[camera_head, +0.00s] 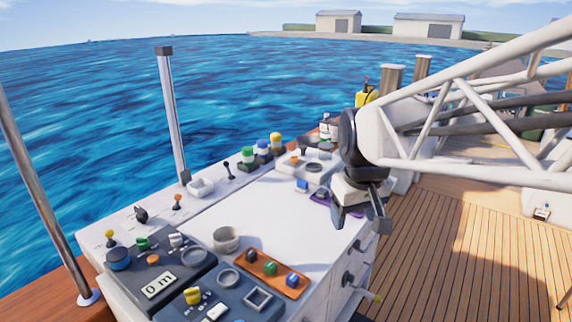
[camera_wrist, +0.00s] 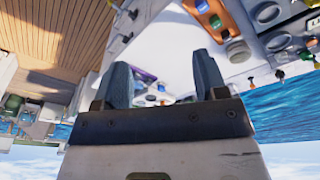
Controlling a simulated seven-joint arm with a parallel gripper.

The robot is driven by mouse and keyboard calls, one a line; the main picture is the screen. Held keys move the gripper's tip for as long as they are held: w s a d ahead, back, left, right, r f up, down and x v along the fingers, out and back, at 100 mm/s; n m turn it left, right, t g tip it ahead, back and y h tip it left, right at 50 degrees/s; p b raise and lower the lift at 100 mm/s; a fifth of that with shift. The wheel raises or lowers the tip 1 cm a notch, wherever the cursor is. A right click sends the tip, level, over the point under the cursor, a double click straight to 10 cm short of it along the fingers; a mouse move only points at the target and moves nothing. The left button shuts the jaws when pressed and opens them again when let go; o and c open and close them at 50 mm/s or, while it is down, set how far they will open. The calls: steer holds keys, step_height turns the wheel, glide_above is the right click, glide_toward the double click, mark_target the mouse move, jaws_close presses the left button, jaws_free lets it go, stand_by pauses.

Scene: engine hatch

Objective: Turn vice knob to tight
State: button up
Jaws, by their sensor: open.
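My gripper (camera_head: 360,222) is open and empty, fingers pointing down, above the right edge of the white console. In the wrist view its two dark fingers (camera_wrist: 162,64) stand apart with nothing between them. Several dark knobs and levers stick out of the console's right side, nearer the camera than my gripper. One is a dark knob (camera_head: 348,278); below it is a rod with a yellow-green end (camera_head: 376,298). Dark knobs also show in the wrist view (camera_wrist: 132,14). I cannot tell for certain which is the vice knob, nor its setting. My gripper is apart from them.
The white console top (camera_head: 275,205) is mostly clear. An orange block with coloured knobs (camera_head: 272,273), a round cup (camera_head: 226,239) and a dark panel (camera_head: 158,278) stand at its near end. A purple item (camera_head: 322,200) is beside my gripper. Wooden deck (camera_head: 450,245) lies right.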

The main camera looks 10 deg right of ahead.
steer(key=w+d+f+n, duration=0.1)
steer(key=w+d, duration=0.3)
steer(key=w, duration=0.5)
steer(key=w+d+n+g, duration=0.15)
steer(key=w+d, duration=0.25)
steer(key=w, duration=0.6)
steer(key=w+d+f+n, duration=0.1)
steer(key=w+d, duration=0.2)
steer(key=w, duration=0.6)
steer(key=w+d+f+n, duration=0.1)
steer(key=w+d+f, duration=0.3)
steer(key=w, duration=0.3)
steer(key=w+d+f+n, duration=0.1)
steer(key=w+d+f, duration=0.4)
steer(key=w+d, duration=0.2)
steer(key=w+d+f+n, duration=0.2)
steer(key=w+d+f, duration=0.3)
steer(key=w, duration=0.2)
steer(key=shift+w+d+g, duration=0.15)
steer(key=shift+d+g, duration=0.15)
steer(key=shift+g, duration=0.05)
steer(key=shift+f, duration=0.1)
steer(key=shift+f, duration=3.8)
